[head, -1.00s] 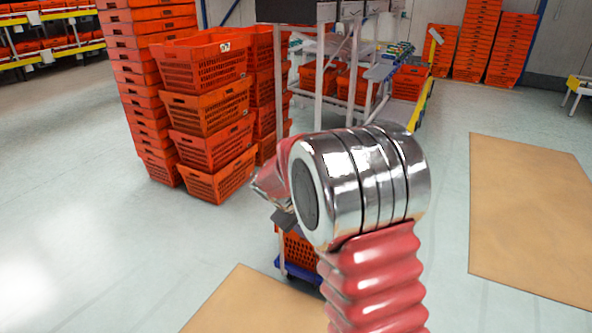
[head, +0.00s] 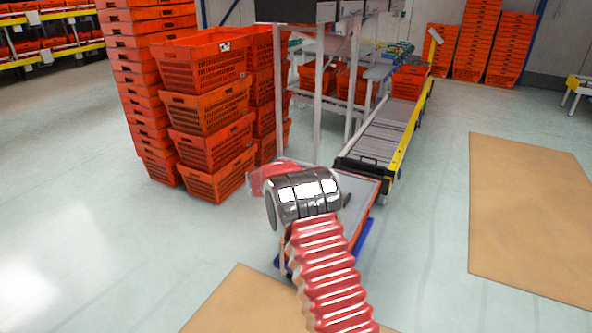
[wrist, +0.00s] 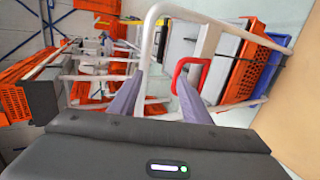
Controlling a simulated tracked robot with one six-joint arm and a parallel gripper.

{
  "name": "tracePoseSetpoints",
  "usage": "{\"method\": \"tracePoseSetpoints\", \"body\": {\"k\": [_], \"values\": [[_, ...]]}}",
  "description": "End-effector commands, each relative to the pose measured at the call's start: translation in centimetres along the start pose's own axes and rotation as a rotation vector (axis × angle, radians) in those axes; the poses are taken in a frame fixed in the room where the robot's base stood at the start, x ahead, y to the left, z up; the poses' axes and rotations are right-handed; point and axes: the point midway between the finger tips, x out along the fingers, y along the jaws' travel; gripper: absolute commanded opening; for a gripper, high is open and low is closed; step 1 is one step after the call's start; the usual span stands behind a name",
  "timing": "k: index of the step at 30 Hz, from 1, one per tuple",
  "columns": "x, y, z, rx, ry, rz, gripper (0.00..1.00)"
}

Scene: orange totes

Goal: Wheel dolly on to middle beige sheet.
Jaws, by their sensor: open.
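The dolly has a blue base (head: 366,238), an orange tote and a grey top (head: 357,189). In the head view it stands behind my arm, beside the roller conveyor. In the wrist view its blue base (wrist: 284,57) and orange tote (wrist: 243,62) lie at the right, with white tubes and a red grip (wrist: 181,72) nearer. My gripper (wrist: 160,92) is open, its two fingers apart, the right one close to the red grip. Contact cannot be told. One beige sheet (head: 238,300) lies at the bottom, another (head: 528,210) at the right. Which is the middle one is unclear.
Stacked orange totes (head: 207,120) stand left of the dolly. The roller conveyor (head: 382,135) with a yellow side rail lies just behind it. More tote stacks (head: 485,45) stand at the back right. The floor between the two sheets is clear, as is the left floor.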

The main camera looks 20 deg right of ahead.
Motion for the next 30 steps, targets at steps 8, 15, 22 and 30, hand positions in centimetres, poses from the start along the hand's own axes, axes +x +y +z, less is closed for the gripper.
{"method": "tracePoseSetpoints", "body": {"k": [8,15,22,30], "values": [[-0.2,2.8,-1.5,0.026,0.049,0.069,0.44],[-0.2,2.7,-1.5,0.028,0.048,0.068,0.44],[0.4,2.7,-1.5,0.029,0.047,0.067,0.44],[2.8,2.9,-1.6,0.029,0.047,0.066,0.44]]}}
